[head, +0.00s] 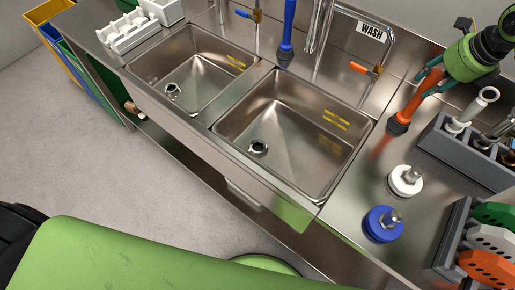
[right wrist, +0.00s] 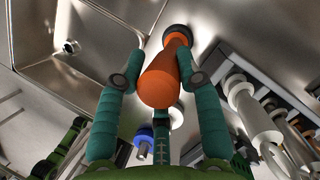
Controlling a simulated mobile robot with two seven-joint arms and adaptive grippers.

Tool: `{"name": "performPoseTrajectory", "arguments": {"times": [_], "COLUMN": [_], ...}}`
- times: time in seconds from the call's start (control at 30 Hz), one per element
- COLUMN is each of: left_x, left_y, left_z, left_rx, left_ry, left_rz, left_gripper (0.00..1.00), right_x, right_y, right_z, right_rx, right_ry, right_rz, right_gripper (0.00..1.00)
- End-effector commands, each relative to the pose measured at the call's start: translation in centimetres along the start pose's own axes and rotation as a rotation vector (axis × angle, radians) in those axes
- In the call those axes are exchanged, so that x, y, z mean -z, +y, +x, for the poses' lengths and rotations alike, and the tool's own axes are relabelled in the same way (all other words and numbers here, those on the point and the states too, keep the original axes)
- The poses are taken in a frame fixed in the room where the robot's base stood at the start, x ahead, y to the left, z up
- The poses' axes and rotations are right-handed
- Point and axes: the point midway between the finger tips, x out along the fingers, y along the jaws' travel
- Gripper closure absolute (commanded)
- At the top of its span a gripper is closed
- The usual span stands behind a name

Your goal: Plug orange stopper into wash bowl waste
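The orange stopper (head: 425,90) has a dark base and shows over the steel counter, right of the wash bowl (head: 280,110). The wash bowl is the right-hand sink, under the WASH label (head: 371,31); its round waste (head: 258,148) is uncovered. My right gripper (head: 437,73) reaches down from the upper right around the stopper's handle. In the right wrist view, the orange stopper (right wrist: 160,85) lies between the teal fingers of the right gripper (right wrist: 160,80). I cannot tell whether both fingers press on it, or whether its base touches the counter. My left gripper is not in view.
A second sink (head: 195,75) lies left of the wash bowl. A blue stopper (head: 287,30) stands behind, between the bowls. A tap (head: 375,70) rises behind the wash bowl. White (head: 405,181) and blue (head: 380,224) knobs and a grey rack (head: 465,150) stand on the right counter.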

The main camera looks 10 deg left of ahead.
Motion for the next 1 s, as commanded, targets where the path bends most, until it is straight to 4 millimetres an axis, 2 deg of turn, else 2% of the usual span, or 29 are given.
{"name": "performPoseTrajectory", "arguments": {"times": [0.1,0.13,0.2,0.23,1.0], "left_x": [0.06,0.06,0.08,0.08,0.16], "left_y": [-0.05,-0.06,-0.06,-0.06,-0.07], "left_z": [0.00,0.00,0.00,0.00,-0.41], "left_rx": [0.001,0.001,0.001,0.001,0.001], "left_ry": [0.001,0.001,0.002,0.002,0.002], "left_rz": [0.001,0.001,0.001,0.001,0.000], "left_gripper": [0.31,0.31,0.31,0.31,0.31], "right_x": [-0.02,-0.06,-0.06,-0.07,-0.33], "right_y": [-0.28,-0.30,-0.32,-0.33,-0.34], "right_z": [-0.13,-0.17,-0.19,-0.20,-0.78], "right_rx": [0.007,0.007,0.008,0.008,0.010], "right_ry": [-0.004,-0.006,-0.006,-0.006,-0.008], "right_rz": [0.003,0.003,0.003,0.003,0.002], "right_gripper": [1.00,0.68,0.96,1.00,1.00]}}
